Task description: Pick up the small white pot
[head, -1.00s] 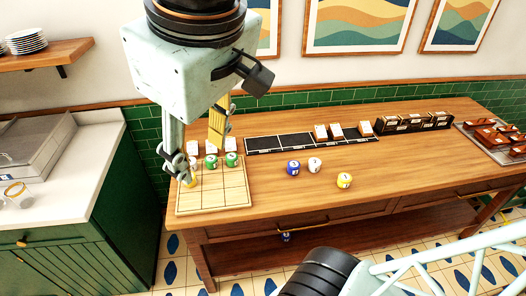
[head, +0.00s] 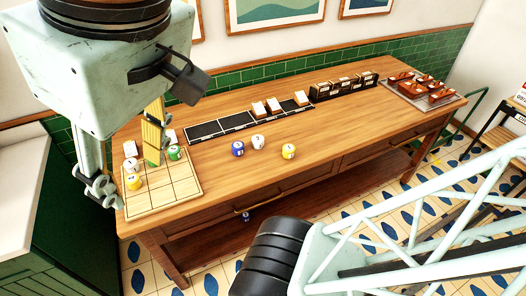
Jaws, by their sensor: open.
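The small white pot (head: 258,142) with a dark mark on its front stands upright on the wooden table, between a blue pot (head: 238,149) and a yellow pot (head: 289,151). My gripper (head: 130,180) is open at the left, over the pale gridded board and well apart from this pot. One finger shows at the board's left edge; a tan upright piece, seemingly part of the other side, covers part of a green pot. Nothing is seen held. Other small white pieces (head: 130,149) stand on the board's back left.
Behind are a black divided tray (head: 205,130), dark boxes (head: 343,86) and a loaded tray (head: 452,99) at far right. The table's front middle is clear.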

